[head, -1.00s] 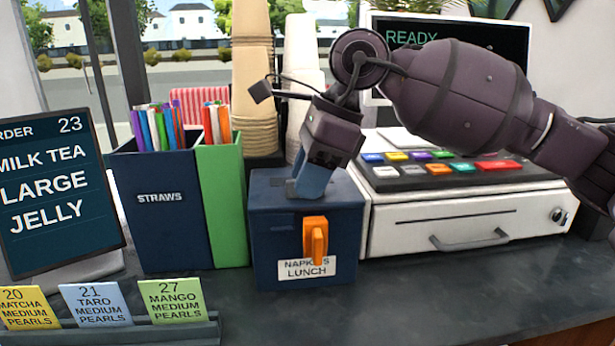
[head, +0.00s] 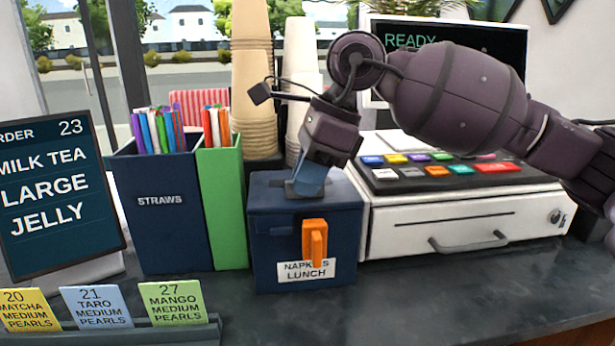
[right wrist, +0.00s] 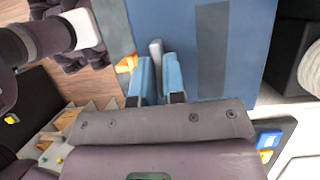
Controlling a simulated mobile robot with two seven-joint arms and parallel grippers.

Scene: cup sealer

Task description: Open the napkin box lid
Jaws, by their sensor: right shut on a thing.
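The napkin box (head: 285,250) is a dark blue box on the counter, with a white label reading "NAPKINS LUNCH" and an orange piece (head: 315,240) on its front. Its lid (head: 345,190) lies flat on top and looks closed. My right gripper (head: 304,188) comes down onto the lid from above. In the right wrist view its two blue fingers (right wrist: 157,80) are shut around a small grey knob (right wrist: 156,48) above the blue lid (right wrist: 240,40). The head view hides the knob behind the fingers. My left gripper is not seen in the head view.
A blue straw holder (head: 160,225) and a green one (head: 222,205) stand just left of the box. A white cash register (head: 460,225) stands close on the right. Stacked cups (head: 254,100) rise behind. The counter in front (head: 400,300) is clear.

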